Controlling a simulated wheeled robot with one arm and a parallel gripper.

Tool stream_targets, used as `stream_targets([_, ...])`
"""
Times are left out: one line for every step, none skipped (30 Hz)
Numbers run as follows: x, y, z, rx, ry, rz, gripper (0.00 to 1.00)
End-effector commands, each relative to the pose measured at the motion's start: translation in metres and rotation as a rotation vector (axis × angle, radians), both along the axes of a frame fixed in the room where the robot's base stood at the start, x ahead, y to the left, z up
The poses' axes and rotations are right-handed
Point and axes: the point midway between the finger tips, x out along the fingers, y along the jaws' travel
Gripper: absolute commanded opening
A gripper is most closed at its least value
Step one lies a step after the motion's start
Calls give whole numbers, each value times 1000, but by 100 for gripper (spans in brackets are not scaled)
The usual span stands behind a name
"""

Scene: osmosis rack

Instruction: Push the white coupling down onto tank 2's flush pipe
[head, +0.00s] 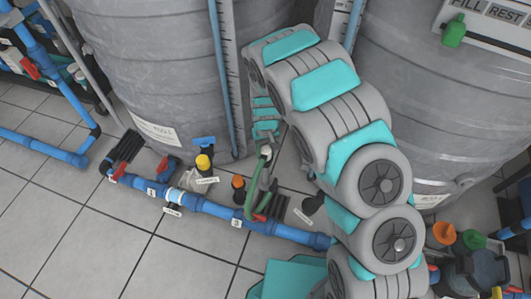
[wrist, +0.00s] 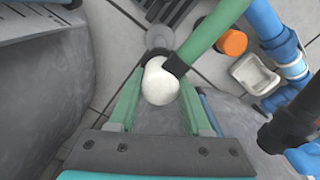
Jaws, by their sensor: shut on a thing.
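My gripper (wrist: 161,76) is shut on the white coupling (wrist: 160,85), with one green finger on either side of it. The coupling looks like a rounded white piece. A green hose (wrist: 215,35) with a black collar joins its side. In the head view my gripper (head: 266,138) points down between the two tanks, and the coupling (head: 266,152) shows small and pale below it. A dark grey round part (wrist: 160,38) lies just beyond the coupling in the wrist view. I cannot tell whether it is the flush pipe, or whether the coupling touches a pipe.
Large grey tanks stand at left (head: 150,60) and right (head: 430,110). A blue pipe (head: 205,206) with red-handled valves runs along the tiled floor in front. Yellow (head: 203,162) and orange (head: 238,182) caps stand close by. Open floor (head: 60,240) lies at lower left.

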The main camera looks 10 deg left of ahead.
Motion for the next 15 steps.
stream_targets([0,0,0,0,0,0,0])
stream_targets([0,0,0,0,0,0,0])
stream_targets([0,0,0,0,0,0,0])
stream_targets([0,0,0,0,0,0,0])
stream_targets([0,0,1,0,0,0,0])
stream_targets([0,0,2,0,-1,0,0])
stream_targets([0,0,3,0,-1,0,0])
stream_targets([0,0,4,0,-1,0,0])
stream_targets([0,0,6,0,-1,0,0])
stream_targets([0,0,8,0,-1,0,0])
stream_targets([0,0,11,1,-2,0,0])
stream_targets([1,0,14,1,-2,0,0])
stream_targets([1,0,18,1,-3,0,0])
stream_targets([1,1,21,2,-4,0,0])
stream_targets([1,1,27,2,-5,0,0])
